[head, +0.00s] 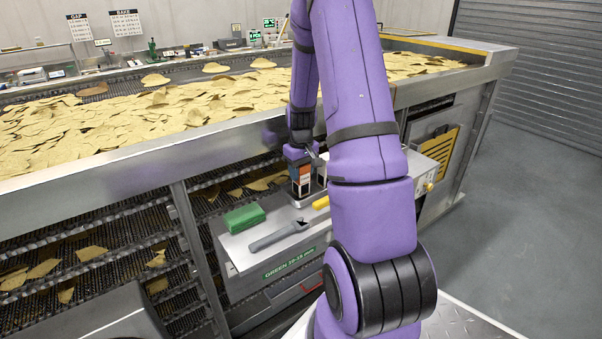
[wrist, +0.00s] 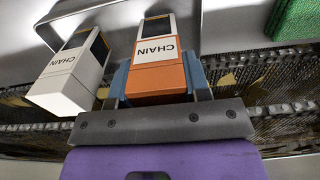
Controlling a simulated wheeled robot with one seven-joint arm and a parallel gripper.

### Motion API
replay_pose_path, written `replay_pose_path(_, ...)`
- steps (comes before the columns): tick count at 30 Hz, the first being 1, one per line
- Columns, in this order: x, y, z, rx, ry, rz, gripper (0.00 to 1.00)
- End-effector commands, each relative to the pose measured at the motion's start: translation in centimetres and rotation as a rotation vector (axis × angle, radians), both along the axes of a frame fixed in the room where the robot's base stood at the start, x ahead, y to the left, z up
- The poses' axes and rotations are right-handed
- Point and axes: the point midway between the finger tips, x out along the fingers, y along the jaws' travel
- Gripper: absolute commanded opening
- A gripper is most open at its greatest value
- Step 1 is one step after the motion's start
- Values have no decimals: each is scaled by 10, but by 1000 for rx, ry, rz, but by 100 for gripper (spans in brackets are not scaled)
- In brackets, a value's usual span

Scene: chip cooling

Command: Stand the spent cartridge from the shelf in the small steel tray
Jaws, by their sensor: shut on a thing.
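My gripper (head: 299,158) is shut on an orange-and-white cartridge (head: 302,182) and points down over the shelf top. In the wrist view, the blue fingers of my gripper (wrist: 160,84) clasp the orange end of this cartridge (wrist: 158,76), labelled CHAIN. A second, white cartridge (wrist: 68,80), also labelled CHAIN, stands just left of it there, apart from the fingers. The small steel tray (head: 294,204) appears around the foot of the held cartridge in the head view. Whether the cartridge touches its floor cannot be told.
On the shelf (head: 233,246) lie a green block (head: 243,218), a grey scraper-like tool (head: 278,236) and a yellow item (head: 320,203). Behind rises the conveyor's steel side wall (head: 130,160), with chips (head: 150,120) above. Open floor (head: 530,220) lies at right.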

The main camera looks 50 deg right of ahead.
Motion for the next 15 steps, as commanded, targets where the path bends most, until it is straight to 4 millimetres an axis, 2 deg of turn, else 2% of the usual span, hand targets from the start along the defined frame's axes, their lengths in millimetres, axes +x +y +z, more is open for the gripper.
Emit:
replay_pose_path(2, 0, 0, -6, 0, 1, 0, 17)
replay_pose_path(12, 0, 0, -9, 0, -1, 0, 17)
replay_pose_path(13, 0, 0, -9, 0, -1, 0, 46)
replay_pose_path(15, 0, 0, -9, 0, -1, 0, 62)
